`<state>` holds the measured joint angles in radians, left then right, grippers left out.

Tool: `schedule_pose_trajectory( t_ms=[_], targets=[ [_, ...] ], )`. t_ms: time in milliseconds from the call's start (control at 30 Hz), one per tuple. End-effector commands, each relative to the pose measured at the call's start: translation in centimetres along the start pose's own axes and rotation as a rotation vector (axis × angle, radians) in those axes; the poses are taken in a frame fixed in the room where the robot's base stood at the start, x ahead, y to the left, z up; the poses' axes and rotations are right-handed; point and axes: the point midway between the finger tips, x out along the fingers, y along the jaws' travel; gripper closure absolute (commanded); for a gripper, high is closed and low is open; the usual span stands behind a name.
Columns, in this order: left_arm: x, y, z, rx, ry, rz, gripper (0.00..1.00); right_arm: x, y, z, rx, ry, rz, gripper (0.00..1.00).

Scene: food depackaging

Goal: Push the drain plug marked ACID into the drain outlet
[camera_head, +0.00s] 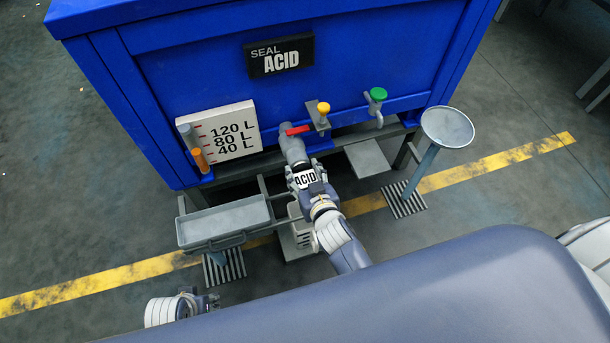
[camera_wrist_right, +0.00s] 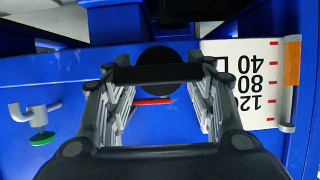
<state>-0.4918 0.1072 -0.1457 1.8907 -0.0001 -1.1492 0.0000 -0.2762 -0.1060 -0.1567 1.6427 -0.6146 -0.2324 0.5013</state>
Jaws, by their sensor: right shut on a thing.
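The drain plug (camera_head: 305,179), with a white ACID label, is in front of the grey drain outlet pipe (camera_head: 292,148), below a red handle (camera_head: 298,130). My right gripper (camera_head: 303,172) is shut on the plug, close to the outlet's end. I cannot tell whether the plug touches or enters it. In the right wrist view, my fingers (camera_wrist_right: 155,74) have a black part between them, with a dark round shape just beyond; the red handle (camera_wrist_right: 152,101) shows behind. My left gripper (camera_head: 207,303) is low at the left, partly hidden by my body, its jaws unclear.
The blue tank (camera_head: 200,70) carries a SEAL ACID sign (camera_head: 279,56) and a level gauge (camera_head: 222,131). A yellow-knobbed valve (camera_head: 323,109) and a green-knobbed tap (camera_head: 377,95) sit right of the outlet. A grey tray (camera_head: 225,222) is at the left, a round stand (camera_head: 447,127) at the right.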

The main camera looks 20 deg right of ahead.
Motion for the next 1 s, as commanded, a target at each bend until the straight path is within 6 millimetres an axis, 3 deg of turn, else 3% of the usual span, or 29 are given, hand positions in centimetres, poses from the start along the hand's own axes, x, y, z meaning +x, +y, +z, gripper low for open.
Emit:
schedule_pose_trajectory(
  t_ms=[167, 200, 267, 733, 1000],
  targets=[
    [0.0, 0.0, 0.0, 0.0, 0.001, 0.0, 0.6, 0.4, 0.0, -0.2, -0.001, 0.001, 0.0, 0.76],
    [0.0, 0.0, -0.1, 0.0, 0.001, 0.0, 0.6, 0.3, 0.0, -0.2, -0.001, 0.001, 0.0, 0.4],
    [0.0, 0.0, -0.1, 0.0, 0.001, 0.0, 0.6, 0.3, 0.0, -0.2, -0.001, 0.001, 0.0, 0.27],
    [0.0, -0.1, -0.1, -0.002, 0.001, -0.001, 0.6, -0.3, 0.0, -0.1, 0.0, -0.001, 0.0, 0.26],
    [0.0, 0.0, 0.0, 0.0, 0.0, 0.0, 0.6, -5.0, 0.0, 0.1, 0.001, -0.003, 0.0, 0.26]
  ],
)
